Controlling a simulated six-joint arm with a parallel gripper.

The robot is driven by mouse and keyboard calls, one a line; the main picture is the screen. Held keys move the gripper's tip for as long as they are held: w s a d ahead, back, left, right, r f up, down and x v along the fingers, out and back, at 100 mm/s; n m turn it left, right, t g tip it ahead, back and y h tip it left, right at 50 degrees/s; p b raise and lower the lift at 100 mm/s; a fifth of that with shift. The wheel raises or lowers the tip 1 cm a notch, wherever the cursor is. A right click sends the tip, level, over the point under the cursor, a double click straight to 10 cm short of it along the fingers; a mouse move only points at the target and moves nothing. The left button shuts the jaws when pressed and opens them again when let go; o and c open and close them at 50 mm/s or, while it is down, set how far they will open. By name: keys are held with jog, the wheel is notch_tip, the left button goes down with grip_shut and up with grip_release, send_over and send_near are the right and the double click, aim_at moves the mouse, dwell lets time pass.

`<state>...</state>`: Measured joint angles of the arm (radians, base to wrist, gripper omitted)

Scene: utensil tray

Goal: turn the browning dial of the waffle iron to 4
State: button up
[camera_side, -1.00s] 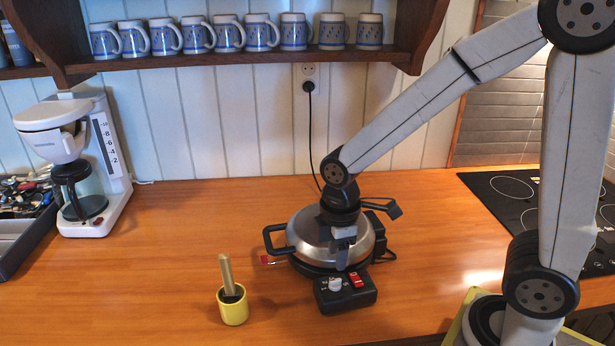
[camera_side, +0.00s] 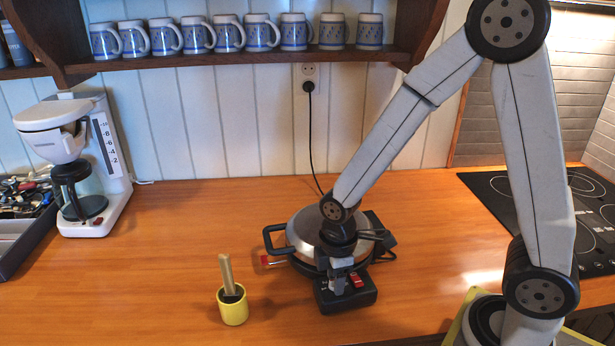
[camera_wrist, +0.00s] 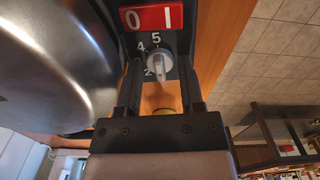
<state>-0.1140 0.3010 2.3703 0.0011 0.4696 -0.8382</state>
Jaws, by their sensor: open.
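The waffle iron (camera_side: 303,238) stands closed on the counter, with a round silver lid and a black control box (camera_side: 348,298) at its front. In the wrist view the pale browning dial (camera_wrist: 159,65) shows with the numbers 2, 4 and 5 legible beside it. Its raised grip runs down the picture; I cannot tell which number it is set to. My gripper (camera_wrist: 160,78) is open, with one finger on each side of the dial; contact is not clear. In the side view my gripper (camera_side: 340,278) is low over the control box and largely hides the dial.
A red 0/1 switch (camera_wrist: 152,17) sits close beside the dial. The silver lid (camera_wrist: 55,70) is close on the left in the wrist view. A yellow cup (camera_side: 233,308) holding a wooden stick stands left of the control box. The counter's left middle is clear.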

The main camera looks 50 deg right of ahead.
grip_shut()
